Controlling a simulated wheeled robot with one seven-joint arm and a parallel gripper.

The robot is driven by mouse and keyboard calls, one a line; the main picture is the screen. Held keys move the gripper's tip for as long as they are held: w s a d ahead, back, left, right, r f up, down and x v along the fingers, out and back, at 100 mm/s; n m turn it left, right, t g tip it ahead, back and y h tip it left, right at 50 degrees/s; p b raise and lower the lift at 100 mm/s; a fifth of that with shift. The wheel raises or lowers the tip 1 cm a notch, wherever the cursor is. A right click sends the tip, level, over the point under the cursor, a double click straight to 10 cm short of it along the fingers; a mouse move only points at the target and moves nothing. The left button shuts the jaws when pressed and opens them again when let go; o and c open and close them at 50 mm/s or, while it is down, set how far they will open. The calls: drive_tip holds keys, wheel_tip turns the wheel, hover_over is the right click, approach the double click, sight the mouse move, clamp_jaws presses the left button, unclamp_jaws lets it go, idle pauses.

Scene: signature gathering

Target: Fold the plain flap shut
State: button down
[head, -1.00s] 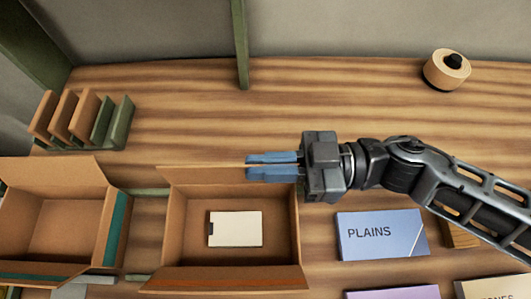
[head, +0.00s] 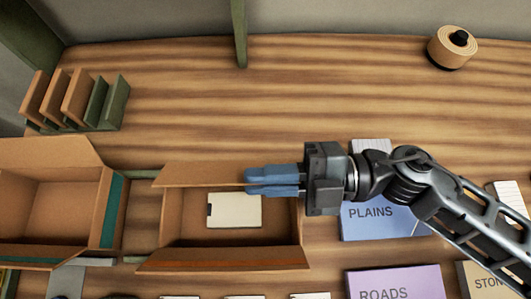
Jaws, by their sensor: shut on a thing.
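The middle open cardboard box (head: 165,228) stands on the wooden table. Its plain brown flap (head: 200,175) is on the far side and stands up at a tilt. A pale card with a dark notch (head: 233,210) lies inside the box. The near side carries an orange-brown flap (head: 222,258). My gripper (head: 250,182) comes in from the right over the box. Its blue fingers are shut on the right part of the plain flap and hide that part.
A second open box (head: 52,210) stands close on the left. A rack of upright cards (head: 82,101) is behind it. Right are a blue PLAINS packet (head: 368,222), a purple ROADS packet (head: 395,280) and a tape roll (head: 452,47).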

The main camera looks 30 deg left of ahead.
drive_tip(key=shift+s+d+f+n+b, duration=0.1)
drive_tip(key=shift+s+f+n+b, duration=0.1)
drive_tip(key=shift+n, duration=0.35)
drive_tip(key=shift+s+d+f+n+b, duration=0.1)
drive_tip(key=shift+f+n, duration=0.1)
drive_tip(key=shift+n, duration=0.35)
drive_tip(key=c, duration=1.3)
unclamp_jaws()
